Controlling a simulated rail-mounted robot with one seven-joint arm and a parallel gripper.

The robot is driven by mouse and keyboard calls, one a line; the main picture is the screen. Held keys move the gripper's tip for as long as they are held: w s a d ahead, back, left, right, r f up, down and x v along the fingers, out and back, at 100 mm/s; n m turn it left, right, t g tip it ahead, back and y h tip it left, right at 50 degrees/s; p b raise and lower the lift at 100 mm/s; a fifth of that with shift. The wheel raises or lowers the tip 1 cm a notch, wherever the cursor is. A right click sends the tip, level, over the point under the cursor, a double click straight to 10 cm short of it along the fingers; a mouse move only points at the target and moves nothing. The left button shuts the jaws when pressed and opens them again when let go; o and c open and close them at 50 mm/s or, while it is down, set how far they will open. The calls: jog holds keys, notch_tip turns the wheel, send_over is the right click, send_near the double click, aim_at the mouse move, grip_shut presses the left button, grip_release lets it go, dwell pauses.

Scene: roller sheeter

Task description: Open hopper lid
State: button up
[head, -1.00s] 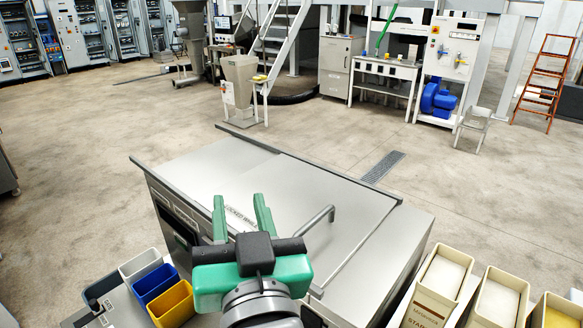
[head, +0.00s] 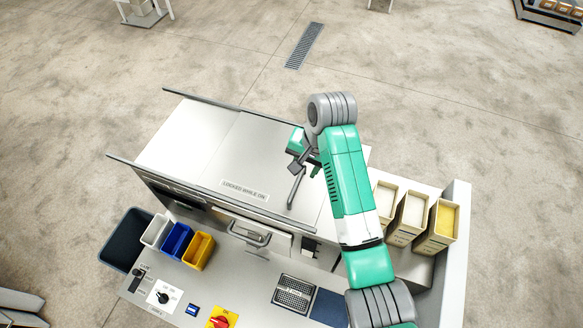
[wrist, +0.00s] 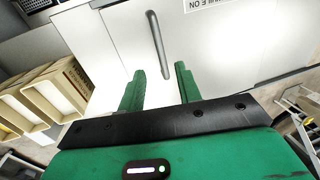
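The machine has a flat pale metal top with a seam across it. The right-hand panel (head: 262,150), which looks like the lid, lies flat and closed. It bears a "LOCKED WHILE ON" label (head: 245,190) and a grey bar handle (head: 294,190). My gripper (head: 304,160) is over this panel near the handle's far end, partly hidden by my arm. In the wrist view my gripper (wrist: 159,76) is open, its two green fingers apart. The handle (wrist: 157,40) runs up between and beyond the fingertips; I cannot tell whether they touch it.
A second handle (head: 248,236) is on the machine's front. Blue (head: 176,240) and yellow (head: 199,249) bins stand at left. A control panel with a red-and-yellow switch (head: 221,318) is in front. Cream bins (head: 411,215) stand at right.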

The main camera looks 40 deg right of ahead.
aim_at(297, 183)
jog(key=f, duration=0.2)
jog(key=w+f, duration=0.1)
jog(key=f, duration=0.2)
jog(key=f+p, duration=0.1)
jog(key=f, duration=0.1)
jog(key=shift+w+a+f, duration=0.15)
jog(key=shift+a+f, duration=0.15)
jog(key=shift+a, duration=0.05)
grip_shut()
